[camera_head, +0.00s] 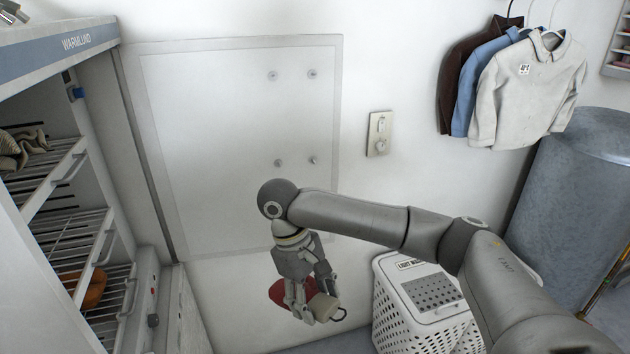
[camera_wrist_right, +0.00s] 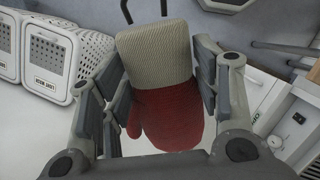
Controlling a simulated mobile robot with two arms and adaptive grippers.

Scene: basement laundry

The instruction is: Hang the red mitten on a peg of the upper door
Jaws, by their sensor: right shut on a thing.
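The red mitten (camera_head: 280,292) has a cream knitted cuff (camera_head: 323,306) with a dark loop (camera_head: 338,315) at its end. My right gripper (camera_head: 308,298) is shut on it, below the upper door. In the wrist view the fingers lie on both sides of the mitten (camera_wrist_right: 172,112), and its loop points away from the palm. The upper door (camera_head: 220,140) is a pale panel standing open beside the cabinet. It has several small pegs in two rows, such as the upper right peg (camera_head: 312,73) and lower right peg (camera_head: 313,160).
The cabinet (camera_head: 75,42) at left is open, with wire shelves, striped cloth and an orange item (camera_head: 95,289). A white laundry basket (camera_head: 410,310) stands at lower right. A switch plate (camera_head: 380,133) is right of the door.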

